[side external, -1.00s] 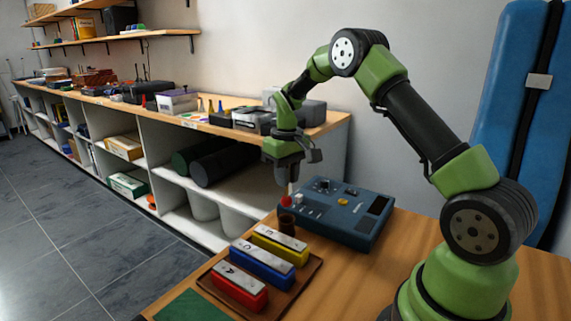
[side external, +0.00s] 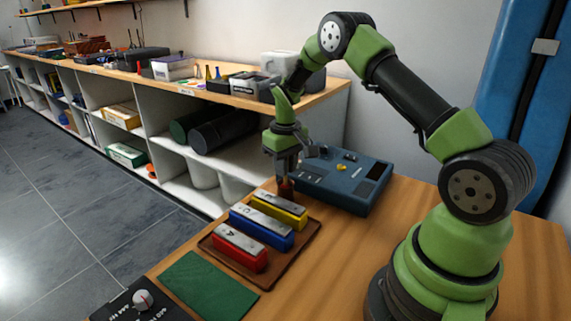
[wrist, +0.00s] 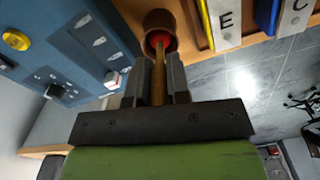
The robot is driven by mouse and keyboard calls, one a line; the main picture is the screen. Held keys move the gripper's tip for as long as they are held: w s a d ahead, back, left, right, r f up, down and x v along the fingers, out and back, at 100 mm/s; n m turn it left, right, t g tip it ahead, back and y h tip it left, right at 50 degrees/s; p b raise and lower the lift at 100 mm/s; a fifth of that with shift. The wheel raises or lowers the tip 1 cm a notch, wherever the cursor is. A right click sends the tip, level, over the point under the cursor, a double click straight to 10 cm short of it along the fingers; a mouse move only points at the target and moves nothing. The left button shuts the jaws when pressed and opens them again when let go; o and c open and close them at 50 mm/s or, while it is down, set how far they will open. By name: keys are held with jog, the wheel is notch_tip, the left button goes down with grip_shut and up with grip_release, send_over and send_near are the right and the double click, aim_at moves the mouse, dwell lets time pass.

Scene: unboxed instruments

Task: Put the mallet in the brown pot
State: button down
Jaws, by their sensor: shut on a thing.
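The brown pot (side external: 286,190) stands on the wooden table between the blue control box and the coloured bars; it also shows at the top of the wrist view (wrist: 160,18). My gripper (side external: 286,168) is right above the pot, pointing down. In the wrist view my gripper (wrist: 158,75) is shut on the light wooden handle of the mallet (wrist: 158,72). The mallet's red head is within the outline of the pot's round mouth. Whether it touches the pot's bottom cannot be seen. In the side view my fingers and the pot hide most of the mallet.
The blue control box (side external: 342,180) with knobs is close behind the pot. A brown tray (side external: 309,239) with red, blue and yellow chime bars is in front. A green mat (side external: 208,286) and a black box with a white knob (side external: 143,299) are nearer. Table space right is clear.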

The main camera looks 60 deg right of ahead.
jog(key=shift+f, duration=0.45)
jog(key=c, duration=1)
grip_release()
notch_tip(320, 180, up, 9)
jog(key=shift+r, duration=0.2)
jog(key=s+a+r+t, duration=0.3)
jog(key=s+a+r, duration=0.3)
jog(key=a+r, duration=0.5)
jog(key=s+a+r+t+y, duration=0.1)
jog(key=s+a+r+t, duration=0.1)
jog(key=s, duration=0.5)
jog(key=s+a+r+m+t+y, duration=0.1)
jog(key=s+a, duration=0.3)
jog(key=s, duration=0.4)
jog(key=shift+s+a+r+t, duration=0.3)
jog(key=shift+r+t, duration=0.3)
jog(key=shift+r, duration=0.05)
